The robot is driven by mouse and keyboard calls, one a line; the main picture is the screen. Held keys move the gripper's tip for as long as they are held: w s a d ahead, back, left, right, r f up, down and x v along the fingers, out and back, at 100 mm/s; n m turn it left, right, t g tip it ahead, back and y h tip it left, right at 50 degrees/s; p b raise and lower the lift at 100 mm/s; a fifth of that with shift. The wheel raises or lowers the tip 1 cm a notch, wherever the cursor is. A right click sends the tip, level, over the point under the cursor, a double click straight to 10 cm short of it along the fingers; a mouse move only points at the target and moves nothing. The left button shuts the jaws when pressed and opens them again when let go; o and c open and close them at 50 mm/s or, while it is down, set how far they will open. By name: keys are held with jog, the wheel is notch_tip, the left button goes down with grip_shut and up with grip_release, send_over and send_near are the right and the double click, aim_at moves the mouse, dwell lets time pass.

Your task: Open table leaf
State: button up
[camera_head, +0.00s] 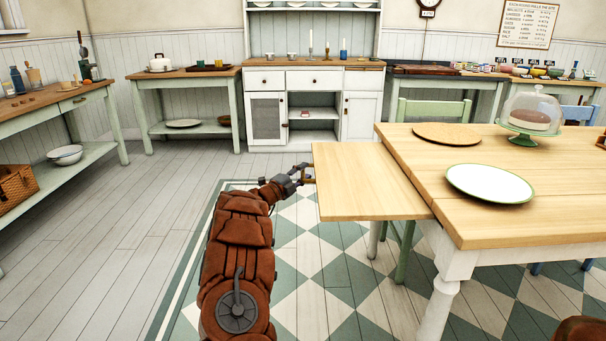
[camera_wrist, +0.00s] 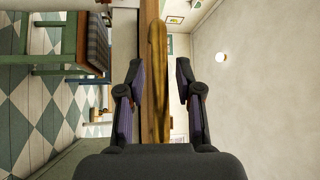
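The table leaf (camera_head: 365,182) is a pale wooden panel standing out flat from the left side of the wooden table (camera_head: 560,215). It looks roughly level, perhaps slightly below the tabletop. My gripper (camera_head: 303,175) is at the leaf's outer left edge. In the wrist view, my gripper (camera_wrist: 158,70) has its two fingers apart, one on each side of a brass pull (camera_wrist: 157,45) in front of the leaf's edge (camera_wrist: 147,100). Gaps show between the fingers and the pull. Contact farther back cannot be seen.
A white plate (camera_head: 490,184), a round board (camera_head: 447,134) and a domed cake stand (camera_head: 529,112) are on the table. A green chair (camera_head: 433,108) stands behind the leaf. Floor (camera_head: 140,215) to the left is clear, up to the side bench (camera_head: 75,160).

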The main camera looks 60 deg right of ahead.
dwell(0.3)
jog(key=v, duration=1.2)
jog(key=shift+w, duration=0.1)
dwell(0.3)
